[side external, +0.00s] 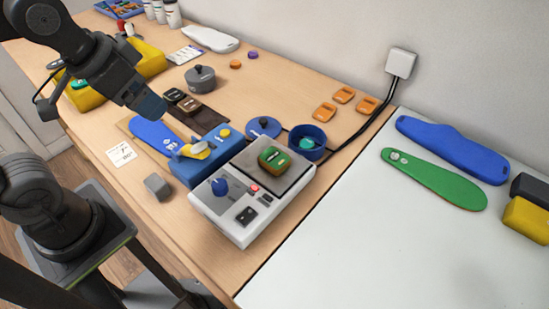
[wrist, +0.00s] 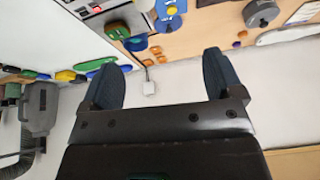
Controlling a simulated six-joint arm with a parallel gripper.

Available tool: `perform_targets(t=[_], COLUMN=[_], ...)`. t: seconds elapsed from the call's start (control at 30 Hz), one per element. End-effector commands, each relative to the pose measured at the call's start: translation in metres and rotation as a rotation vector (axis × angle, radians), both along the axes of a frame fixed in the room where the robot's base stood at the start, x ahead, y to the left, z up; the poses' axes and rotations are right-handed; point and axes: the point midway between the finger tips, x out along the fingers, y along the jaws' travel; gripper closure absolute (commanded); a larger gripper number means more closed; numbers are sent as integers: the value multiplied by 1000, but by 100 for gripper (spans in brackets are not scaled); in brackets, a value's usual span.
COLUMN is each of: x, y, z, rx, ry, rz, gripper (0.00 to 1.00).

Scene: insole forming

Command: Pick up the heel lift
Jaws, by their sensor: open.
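No part is clearly marked as the heel lift, and I cannot tell which one it is. A small green-topped piece (side external: 274,159) sits on the dark plate of the white machine (side external: 222,214). Two small dark pieces, one black (side external: 174,95) and one brown (side external: 188,104), lie on a brown mat. Several small orange pieces (side external: 343,95) lie near the wall. My gripper (side external: 152,108) is above the bench, over the far end of a blue insole (side external: 153,134), apart from these pieces. In the wrist view its two fingers (wrist: 160,62) are spread with nothing between them.
A blue block (side external: 199,167) with a white and yellow part stands left of the machine. A blue ring-shaped cup (side external: 307,141) and a grey lidded pot (side external: 200,77) stand nearby. A green insole (side external: 435,180) lies on the white surface at right, whose front is clear.

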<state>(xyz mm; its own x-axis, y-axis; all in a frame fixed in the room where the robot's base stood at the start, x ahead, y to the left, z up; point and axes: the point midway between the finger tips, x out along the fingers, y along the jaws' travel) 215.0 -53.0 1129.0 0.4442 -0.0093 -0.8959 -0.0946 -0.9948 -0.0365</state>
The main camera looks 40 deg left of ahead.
Motion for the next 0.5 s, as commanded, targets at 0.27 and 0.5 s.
perform_targets(t=[0.27,0.5], x=[73,138], y=[-39,-91], z=[11,-13], rx=[176,296], ry=[165,291], rz=[-541,-1069], gripper=[14,14])
